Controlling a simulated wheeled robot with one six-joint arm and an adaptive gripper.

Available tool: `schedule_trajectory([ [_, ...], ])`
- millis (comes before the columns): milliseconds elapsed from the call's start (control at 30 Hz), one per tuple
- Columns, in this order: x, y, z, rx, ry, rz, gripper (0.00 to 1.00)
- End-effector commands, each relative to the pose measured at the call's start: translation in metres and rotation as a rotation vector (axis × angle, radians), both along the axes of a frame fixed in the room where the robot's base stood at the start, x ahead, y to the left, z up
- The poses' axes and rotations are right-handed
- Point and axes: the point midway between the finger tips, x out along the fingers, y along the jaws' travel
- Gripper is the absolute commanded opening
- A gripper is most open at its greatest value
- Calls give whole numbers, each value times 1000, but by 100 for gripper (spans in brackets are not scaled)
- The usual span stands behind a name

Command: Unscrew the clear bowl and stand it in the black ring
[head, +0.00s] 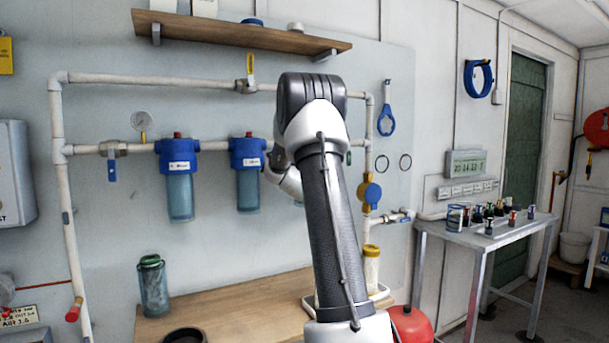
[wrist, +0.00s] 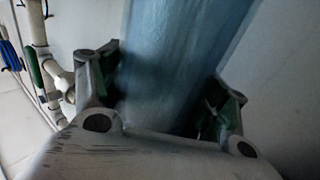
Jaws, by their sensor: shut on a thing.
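A see-through, bluish bowl (wrist: 180,60) fills the middle of the wrist view. My gripper (wrist: 165,100) is shut on it, with a finger and a green pad on each side. In the head view my arm hides the gripper and most of what it holds. I cannot tell there whether the bowl is still joined to its blue head. The black ring (head: 185,335) lies on the wooden bench at the bottom left, cut by the picture's edge.
Two blue-capped filter housings (head: 180,190) (head: 248,185) hang on the white pipe left of my arm. A dark green canister (head: 153,288) stands on the bench (head: 250,310) behind the ring. A shelf (head: 240,35) is above; a side table (head: 480,235) stands right.

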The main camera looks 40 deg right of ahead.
Motion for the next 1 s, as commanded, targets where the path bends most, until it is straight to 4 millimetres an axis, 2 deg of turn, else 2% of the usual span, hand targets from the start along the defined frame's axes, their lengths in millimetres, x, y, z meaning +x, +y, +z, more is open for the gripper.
schedule_trajectory([
  [400,0,0,4,-5,-5,-35,31],
  [733,2,0,4,-3,-7,-289,31],
  [1000,0,0,4,-4,-3,-325,31],
])
